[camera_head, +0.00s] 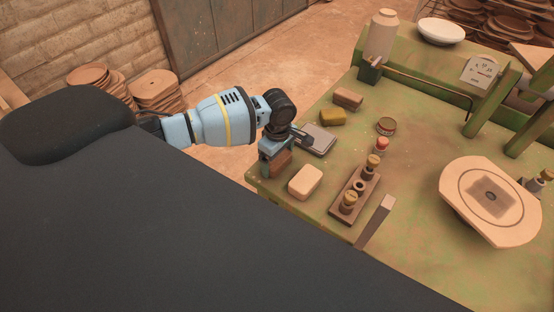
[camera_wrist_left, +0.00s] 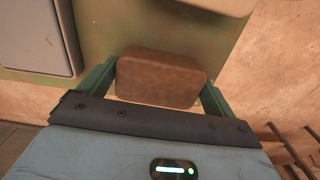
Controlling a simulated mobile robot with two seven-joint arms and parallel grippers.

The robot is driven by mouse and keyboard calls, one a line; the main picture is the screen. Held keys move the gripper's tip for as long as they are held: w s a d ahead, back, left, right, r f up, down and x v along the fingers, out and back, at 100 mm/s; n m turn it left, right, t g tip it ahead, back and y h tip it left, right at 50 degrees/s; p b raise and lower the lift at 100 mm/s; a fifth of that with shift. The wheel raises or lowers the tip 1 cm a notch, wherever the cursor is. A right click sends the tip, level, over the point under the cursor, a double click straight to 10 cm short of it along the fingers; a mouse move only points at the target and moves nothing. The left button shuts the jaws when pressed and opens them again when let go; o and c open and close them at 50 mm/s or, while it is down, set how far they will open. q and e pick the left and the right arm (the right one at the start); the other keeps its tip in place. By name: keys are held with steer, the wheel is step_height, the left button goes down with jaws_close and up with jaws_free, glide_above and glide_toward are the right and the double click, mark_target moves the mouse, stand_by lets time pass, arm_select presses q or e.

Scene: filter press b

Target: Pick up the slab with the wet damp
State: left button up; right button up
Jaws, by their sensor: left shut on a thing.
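A brown, dark-toned slab (camera_head: 281,163) is between the jaws of my left gripper (camera_head: 275,166) at the table's near left edge. In the left wrist view the slab (camera_wrist_left: 160,80) sits between the two green fingers of the gripper (camera_wrist_left: 158,92), which are shut on it. Whether its underside touches the table is hard to tell. Other slabs lie on the green table: a pale cream one (camera_head: 305,181) just right of the gripper, a yellow-olive one (camera_head: 332,117) and a lighter brown one (camera_head: 348,98) farther back. My right gripper is not in view.
A flat grey scale-like plate (camera_head: 319,140) lies close behind the gripper. A wooden rack with knobs (camera_head: 354,199) and an upright metal bar (camera_head: 376,222) stand to the right. A round plate (camera_head: 490,198) is farther right. The floor is open left of the green table (camera_head: 419,228).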

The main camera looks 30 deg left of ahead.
mark_target(277, 159)
arm_select(q)
steer(key=shift+r, duration=0.1)
steer(key=r, duration=0.3)
steer(key=shift+s+d+r, duration=0.1)
steer(key=shift+s+r, duration=0.2)
steer(key=s+d, duration=0.2)
steer(key=s, duration=0.5)
steer(key=s+d+r, duration=0.1)
steer(key=s+d, duration=0.1)
steer(key=s, duration=0.5)
steer(key=shift+s+d+r, duration=0.15)
steer(key=shift+s+d, duration=0.1)
steer(key=shift+s, duration=0.05)
